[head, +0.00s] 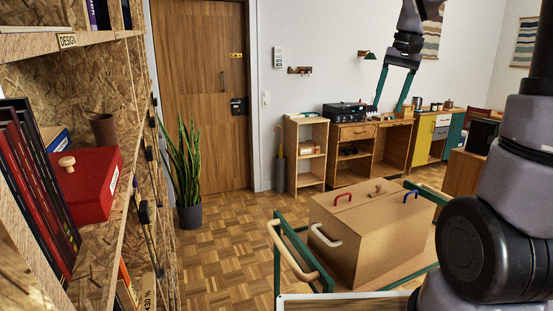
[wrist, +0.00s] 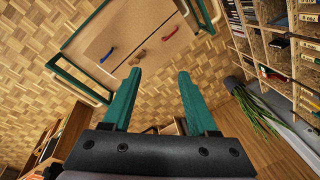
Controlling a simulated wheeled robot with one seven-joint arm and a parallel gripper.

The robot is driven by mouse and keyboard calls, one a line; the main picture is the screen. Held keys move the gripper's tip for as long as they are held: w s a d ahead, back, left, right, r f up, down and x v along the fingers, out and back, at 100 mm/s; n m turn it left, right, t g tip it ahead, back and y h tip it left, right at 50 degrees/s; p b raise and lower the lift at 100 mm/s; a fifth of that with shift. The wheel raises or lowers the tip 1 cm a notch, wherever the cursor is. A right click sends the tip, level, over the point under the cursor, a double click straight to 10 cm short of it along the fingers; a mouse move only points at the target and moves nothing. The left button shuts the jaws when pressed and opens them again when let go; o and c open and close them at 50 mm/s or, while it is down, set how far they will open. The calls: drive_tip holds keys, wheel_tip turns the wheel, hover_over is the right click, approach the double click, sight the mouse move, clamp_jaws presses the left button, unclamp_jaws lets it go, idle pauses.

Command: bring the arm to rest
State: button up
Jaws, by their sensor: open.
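My gripper (head: 393,88) hangs in the air at the upper right of the head view, its two green fingers pointing down and spread apart. In the wrist view my gripper (wrist: 156,86) is open, with nothing between the fingers. Beyond the fingertips lies the wooden floor, and the cart with its box is at the top. My arm shows large at the right of the head view. The gripper touches nothing that I can see.
A cardboard-coloured box (head: 365,248) with coloured handles stands on a green-framed cart (head: 278,262) ahead. The bookshelf (head: 131,170) at left holds a red box (head: 88,187) and books. A potted plant (head: 184,172) stands by the door (head: 200,95). Floor (head: 225,245) between shelf and cart is clear.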

drive_tip(key=s+a+t, duration=0.2)
drive_tip(key=s, duration=0.6)
drive_tip(key=s+a+r+t, duration=0.1)
drive_tip(key=s+a+t, duration=0.1)
drive_tip(key=s, duration=0.7)
drive_tip(key=shift+a+t, duration=0.2)
drive_tip(key=shift+t, duration=0.6)
drive_tip(key=shift+r, duration=0.1)
